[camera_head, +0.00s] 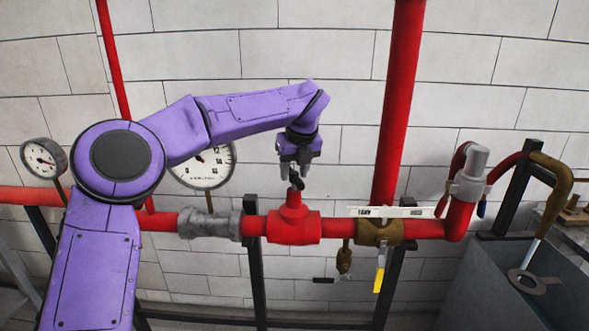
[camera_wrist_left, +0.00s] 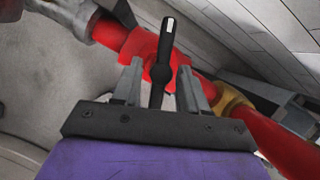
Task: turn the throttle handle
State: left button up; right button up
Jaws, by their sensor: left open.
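The black throttle handle (camera_head: 296,182) stands on top of a red valve body (camera_head: 293,227) in the horizontal pipe. In the left wrist view the handle (camera_wrist_left: 163,48) is a black lever with a white mark near its far end and a round hub at its middle. My left gripper (camera_head: 296,168) is open and points down just above the valve body. In the left wrist view its fingers (camera_wrist_left: 160,72) lie on either side of the handle, with gaps showing; I cannot tell whether either finger touches it. My right gripper is not in view.
A pressure gauge (camera_head: 214,164) stands behind my left arm, another gauge (camera_head: 43,157) farther left. A tall red pipe (camera_head: 402,90) rises right of the gripper. A brass valve (camera_head: 378,233) with a yellow lever (camera_head: 379,277) sits to the right. A grey tank (camera_head: 500,275) stands at lower right.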

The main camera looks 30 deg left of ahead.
pick_arm(q)
jog(key=shift+w, duration=0.1)
grip_shut()
jog(key=shift+f+n+g, duration=0.1)
jog(key=shift+n+g, duration=0.2)
jog(key=shift+n, duration=0.3)
grip_release()
jog(key=shift+d, duration=0.1)
jog(key=v, duration=1)
jog(key=shift+r, duration=0.25)
jog(key=shift+d, duration=0.2)
